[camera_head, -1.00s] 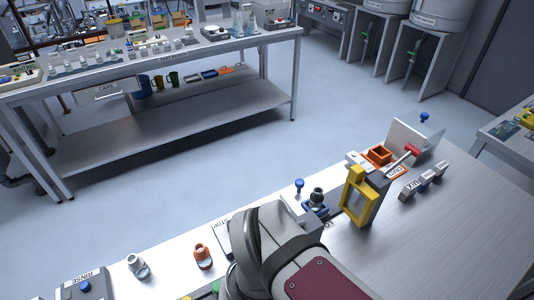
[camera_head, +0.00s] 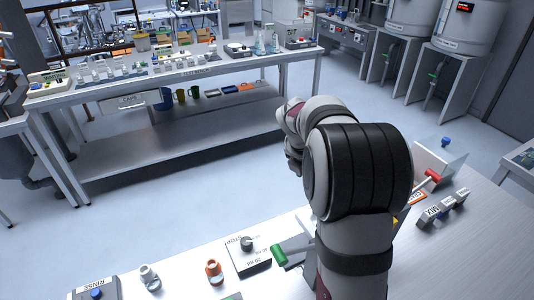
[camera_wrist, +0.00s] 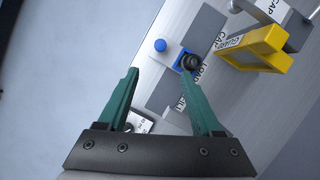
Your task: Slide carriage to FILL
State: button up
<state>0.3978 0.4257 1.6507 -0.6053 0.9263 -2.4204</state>
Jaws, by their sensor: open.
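In the wrist view my gripper (camera_wrist: 160,72) is open, its two green fingers apart and nothing between the tips. A blue ball knob (camera_wrist: 160,45) stands left of the block, beyond the gap between the fingers. I cannot tell whether either finger touches anything. In the head view my arm hides the carriage, the knob and my gripper.
A yellow guard frame (camera_wrist: 282,62) stands right of the carriage. In the head view a green handle (camera_head: 280,255), a white boxed unit (camera_head: 247,254) and an orange-capped bottle (camera_head: 214,272) are left of my arm. A red lever (camera_head: 432,176) and MIX blocks (camera_head: 440,209) are right.

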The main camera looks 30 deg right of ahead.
jog(key=x, duration=1.6)
jog(key=shift+a, duration=0.1)
grip_shut()
dwell(0.6)
